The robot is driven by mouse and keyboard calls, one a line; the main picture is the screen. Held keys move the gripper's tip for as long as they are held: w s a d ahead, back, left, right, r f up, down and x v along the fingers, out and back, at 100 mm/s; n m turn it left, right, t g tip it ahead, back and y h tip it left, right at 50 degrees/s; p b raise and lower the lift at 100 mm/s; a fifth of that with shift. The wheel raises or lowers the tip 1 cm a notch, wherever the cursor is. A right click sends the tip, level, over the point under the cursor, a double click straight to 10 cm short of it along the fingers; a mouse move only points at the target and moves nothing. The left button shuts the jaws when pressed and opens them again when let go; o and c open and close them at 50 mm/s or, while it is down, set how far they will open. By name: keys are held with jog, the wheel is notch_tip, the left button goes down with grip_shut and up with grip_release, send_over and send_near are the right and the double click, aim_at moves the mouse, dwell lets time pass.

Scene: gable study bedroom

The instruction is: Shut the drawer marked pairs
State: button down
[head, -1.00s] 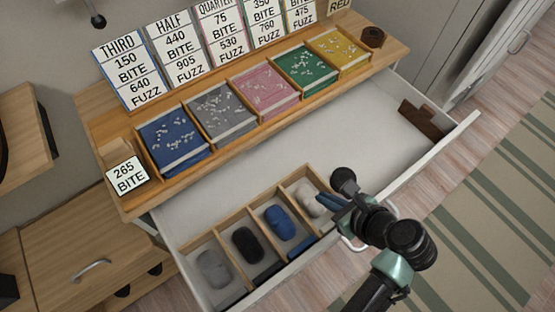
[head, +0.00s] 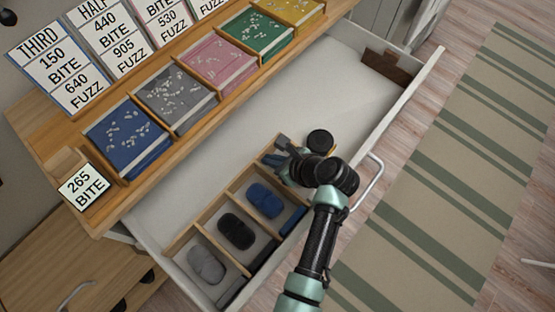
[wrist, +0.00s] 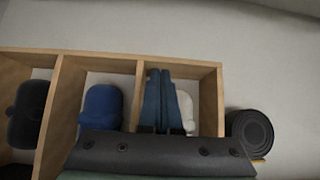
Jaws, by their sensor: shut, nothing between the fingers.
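The white drawer (head: 335,90) stands wide open below the desk top; no marking on it is readable. Its pale loop handle (head: 374,180) is on the front, just right of my arm. Inside is a wooden divider box (head: 222,208) with rolled grey, black and blue bundles and a whitish one (wrist: 185,108). My gripper (head: 283,147) is shut and empty, over the back of the whitish bundle's compartment, inside the drawer outline. In the wrist view its blue fingers (wrist: 160,100) hide part of that bundle. I cannot tell whether they touch it.
A black coil (wrist: 249,133) lies right of the divider box. A brown item (head: 386,68) lies at the drawer's far right. Striped rug and open floor lie right of the drawer.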

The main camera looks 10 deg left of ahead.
jog(key=shift+a, duration=0.1)
send_over(231, 139)
jog(key=shift+w+a, duration=0.1)
dwell(0.4)
jog(key=shift+r, duration=0.1)
